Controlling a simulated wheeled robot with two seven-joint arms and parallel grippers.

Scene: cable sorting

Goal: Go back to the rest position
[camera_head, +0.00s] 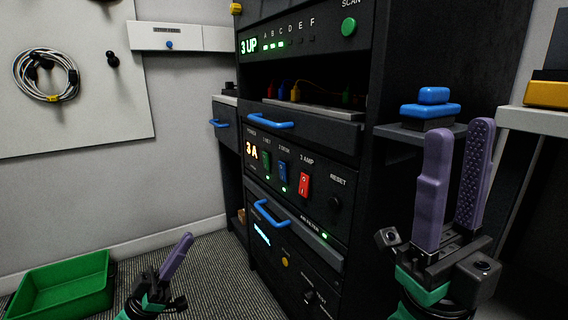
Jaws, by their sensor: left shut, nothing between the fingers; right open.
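My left gripper (176,256) is low in the head view, between the green bin and the cabinet. Its purple fingers are together with nothing between them. My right gripper (456,150) is at the right of the view, in front of the side shelf. Its two purple fingers point up and stand apart, with nothing seen between them. Both grippers appear clear of the black rack cabinet (375,190).
A green bin (62,284) stands on the floor at lower left. Blue drawer handles (270,121) stick out from the cabinet. A blue button block (431,104) sits on the side shelf (402,133). A coiled cable (45,74) hangs on the wall panel (100,120).

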